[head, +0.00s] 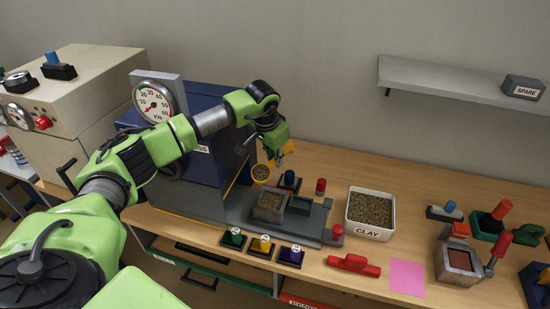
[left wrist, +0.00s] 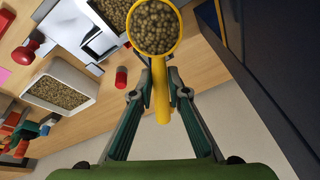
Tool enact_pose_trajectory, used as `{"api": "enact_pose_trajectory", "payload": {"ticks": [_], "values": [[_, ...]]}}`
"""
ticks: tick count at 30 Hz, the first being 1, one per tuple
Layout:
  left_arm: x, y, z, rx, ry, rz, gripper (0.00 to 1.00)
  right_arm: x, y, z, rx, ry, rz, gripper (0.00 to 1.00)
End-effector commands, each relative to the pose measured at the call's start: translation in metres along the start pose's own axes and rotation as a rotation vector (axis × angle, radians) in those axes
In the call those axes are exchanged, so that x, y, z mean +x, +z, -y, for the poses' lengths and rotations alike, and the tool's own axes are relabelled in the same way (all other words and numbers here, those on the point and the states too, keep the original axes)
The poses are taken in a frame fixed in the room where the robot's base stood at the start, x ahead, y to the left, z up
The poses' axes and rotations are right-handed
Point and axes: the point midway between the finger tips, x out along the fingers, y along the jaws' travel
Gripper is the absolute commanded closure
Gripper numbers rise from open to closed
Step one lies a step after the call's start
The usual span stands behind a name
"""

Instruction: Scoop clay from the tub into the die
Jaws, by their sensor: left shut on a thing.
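My left gripper (head: 281,152) is shut on the handle of a yellow scoop (head: 261,180). In the left wrist view its fingers (left wrist: 160,88) close around the handle, and the scoop's round bowl (left wrist: 154,52) is full of brown granules. The scoop is raised beside the blue press, behind the die. The grey square die (head: 267,219) on the press bed holds similar granules; it shows partly behind the scoop in the left wrist view. The white clay tub (head: 368,235), labelled CLAY, stands to the right, well filled with granules; it also shows in the left wrist view (left wrist: 80,73).
The blue press (head: 215,165) with a KN gauge (head: 153,98) stands at left. A dark block (head: 298,206) adjoins the die. Green, yellow and purple buttons (head: 262,247) line the front. A red cylinder (head: 320,187) stands between press bed and tub. A red-handled tool (head: 354,265) lies in front.

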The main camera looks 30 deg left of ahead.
Motion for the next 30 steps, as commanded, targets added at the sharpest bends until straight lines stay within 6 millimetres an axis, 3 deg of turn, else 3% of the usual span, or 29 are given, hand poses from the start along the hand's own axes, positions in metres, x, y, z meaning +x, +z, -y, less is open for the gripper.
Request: {"api": "enact_pose_trajectory", "payload": {"ticks": [17, 30], "values": [[0.035, 0.01, -0.009, 0.028, -0.086, 0.005, 1.0, 0.028, 0.006, 0.006, -0.002, -0.006, 0.005, 0.6], [0.026, 0.005, -0.029, 0.183, -0.571, 0.03, 1.0, 0.036, 0.007, 0.009, -0.001, -0.009, 0.005, 0.6]]}}
